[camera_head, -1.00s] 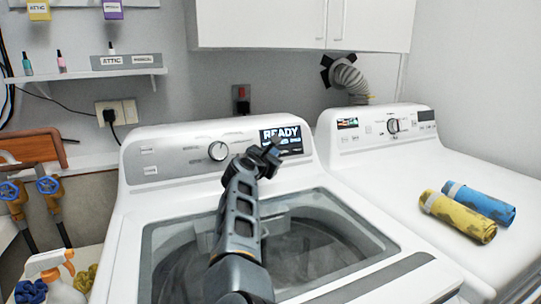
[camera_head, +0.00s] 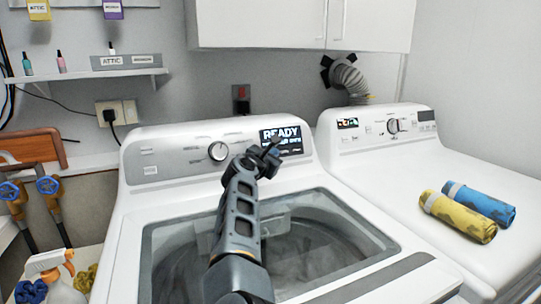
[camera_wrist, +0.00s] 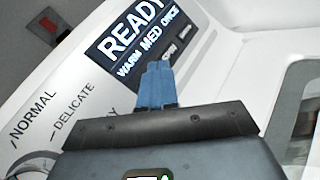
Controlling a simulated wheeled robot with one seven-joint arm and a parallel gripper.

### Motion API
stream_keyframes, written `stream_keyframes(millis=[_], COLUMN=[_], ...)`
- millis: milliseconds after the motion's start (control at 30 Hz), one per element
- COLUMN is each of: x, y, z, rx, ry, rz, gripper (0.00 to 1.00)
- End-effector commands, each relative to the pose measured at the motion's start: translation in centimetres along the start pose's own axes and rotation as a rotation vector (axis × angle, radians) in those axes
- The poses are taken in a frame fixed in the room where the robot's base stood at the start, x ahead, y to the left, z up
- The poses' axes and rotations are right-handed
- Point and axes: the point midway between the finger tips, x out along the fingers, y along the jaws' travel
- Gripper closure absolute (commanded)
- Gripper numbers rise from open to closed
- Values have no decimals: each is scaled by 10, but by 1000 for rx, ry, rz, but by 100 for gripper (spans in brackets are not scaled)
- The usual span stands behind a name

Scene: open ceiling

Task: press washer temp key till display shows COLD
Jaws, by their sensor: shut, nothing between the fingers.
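The washer (camera_head: 135,225) stands in the middle of the head view with its glass lid down. Its dark display (camera_head: 293,134) is at the right of the control panel. In the wrist view the display (camera_wrist: 128,30) reads READY, with WARM MED ONCE below. Small keys lie under it; one is labelled SPIN (camera_wrist: 169,54). The temp key is not visible, and my fingers cover part of the key row. My gripper (camera_head: 272,151) is shut and empty, just in front of the display's lower left part. Its fingertips (camera_wrist: 156,68) show in the wrist view; contact cannot be told.
The washer's knob (camera_head: 218,151) is left of my gripper. A dryer (camera_head: 445,165) stands to the right with rolled yellow (camera_head: 458,216) and blue towels (camera_head: 481,204) on top. A white cabinet (camera_head: 270,25) hangs above. A spray bottle (camera_head: 60,280) is at the lower left.

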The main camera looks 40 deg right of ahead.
Motion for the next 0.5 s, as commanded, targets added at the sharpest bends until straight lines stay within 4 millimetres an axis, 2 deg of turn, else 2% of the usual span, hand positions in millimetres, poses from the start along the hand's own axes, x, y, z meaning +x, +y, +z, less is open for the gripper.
stream_keyframes(millis=[500], x=[2], y=[1], z=[-3], rx=[0], ry=[0], rz=[0], gripper=[100])
